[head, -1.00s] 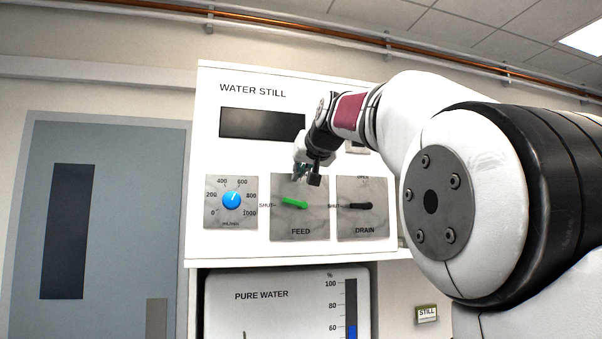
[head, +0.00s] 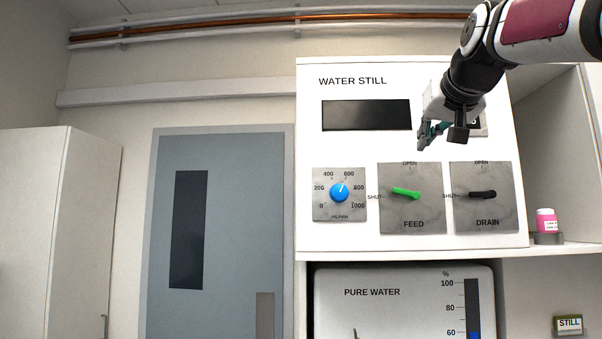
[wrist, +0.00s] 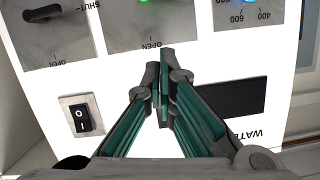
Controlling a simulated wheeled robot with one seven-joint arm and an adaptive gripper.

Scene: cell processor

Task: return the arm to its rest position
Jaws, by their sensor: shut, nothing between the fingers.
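My gripper (head: 426,136) is in front of the upper part of the water still (head: 310,120), up and to the right in the head view, with my arm coming in from the top right. In the wrist view my gripper (wrist: 163,90) has its teal-lined fingers together at the tips with nothing between them. It looks apart from the panel, above the green feed handle (head: 406,193) and left of the black drain handle (head: 483,194). Both handles lie roughly level, pointing toward SHUT. The blue knob (head: 339,193) is to their left.
A rocker switch (wrist: 83,115) is on the panel close to my gripper, partly hidden in the head view. A pink-labelled bottle (head: 546,221) stands on the shelf to the right. The pure water panel (head: 375,310) is below. A grey door (head: 230,220) and a white cabinet (head: 50,220) are at left.

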